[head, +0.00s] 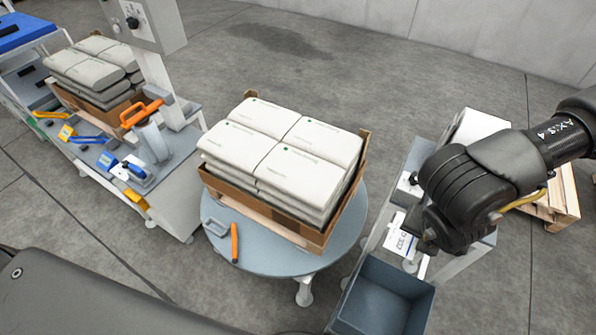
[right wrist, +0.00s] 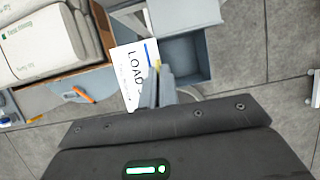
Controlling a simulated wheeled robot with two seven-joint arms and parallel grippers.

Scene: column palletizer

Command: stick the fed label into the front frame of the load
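The load is a stack of white bags (head: 280,150) in a cardboard tray (head: 262,207) on a round grey turntable (head: 270,262). No label frame can be made out on the tray. The white label (head: 397,238) is beside the feeder, right of the turntable. In the right wrist view the label (right wrist: 130,75) shows large print reading LOAD. My right gripper (right wrist: 158,68) is at the label's edge; its fingertips almost meet and appear shut on that edge. In the head view my right wrist hides the fingers. My left gripper is out of view.
An open grey bin (head: 385,300) stands in front of the label feeder (head: 408,188). An orange-handled tool (head: 234,243) lies on the turntable's front left. A workbench with tools (head: 130,170) and a second bag stack (head: 90,70) are at left. Floor behind the load is clear.

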